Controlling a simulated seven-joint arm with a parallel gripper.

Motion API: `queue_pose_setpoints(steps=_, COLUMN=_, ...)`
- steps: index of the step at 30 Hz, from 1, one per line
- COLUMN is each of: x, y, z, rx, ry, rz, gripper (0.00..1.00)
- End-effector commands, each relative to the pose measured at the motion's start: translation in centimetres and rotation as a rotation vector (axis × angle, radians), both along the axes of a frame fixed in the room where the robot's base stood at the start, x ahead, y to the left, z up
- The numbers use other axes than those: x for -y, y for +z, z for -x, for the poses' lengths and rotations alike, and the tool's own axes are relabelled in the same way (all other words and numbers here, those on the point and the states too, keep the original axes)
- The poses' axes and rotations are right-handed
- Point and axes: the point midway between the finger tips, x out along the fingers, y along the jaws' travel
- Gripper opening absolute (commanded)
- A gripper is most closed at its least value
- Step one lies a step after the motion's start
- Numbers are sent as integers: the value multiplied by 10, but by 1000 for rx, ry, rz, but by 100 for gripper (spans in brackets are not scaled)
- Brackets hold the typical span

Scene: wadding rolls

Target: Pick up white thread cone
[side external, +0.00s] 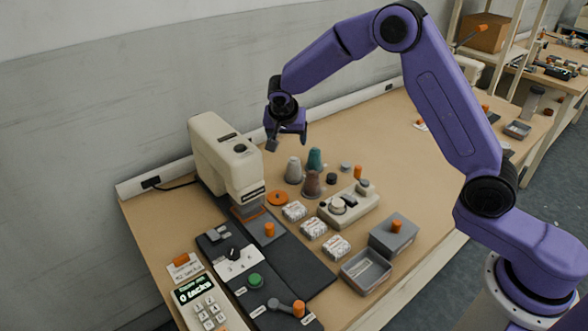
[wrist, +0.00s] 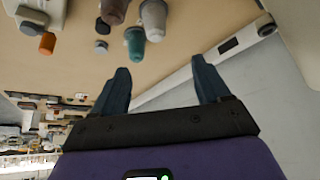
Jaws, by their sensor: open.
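The white thread cone (side external: 293,171) stands upright on the table, left of a teal cone (side external: 315,159) and a brown cone (side external: 312,183). In the wrist view the white cone (wrist: 154,18) looks pale grey and is cut by the top edge, with the teal cone (wrist: 134,43) and brown cone (wrist: 114,10) beside it. My gripper (side external: 286,142) is above the table, higher than the white cone and apart from it. In the wrist view its two fingers (wrist: 161,67) are spread wide with nothing between them.
A cream machine (side external: 225,160) stands left of the cones. An orange disc (side external: 278,198), several wrapped white rolls (side external: 313,229) and a beige device (side external: 348,205) lie in front. A dark cap (side external: 331,179) and orange peg (side external: 357,171) are to the right. The table behind the cones is mostly clear.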

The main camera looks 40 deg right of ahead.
Motion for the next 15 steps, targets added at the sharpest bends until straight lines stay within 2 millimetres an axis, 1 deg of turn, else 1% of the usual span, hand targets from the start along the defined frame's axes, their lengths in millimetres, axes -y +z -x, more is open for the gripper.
queue_pose_setpoints(steps=15, x=33, y=-79, z=-30, rx=-4, ry=-3, rz=0, gripper=76)
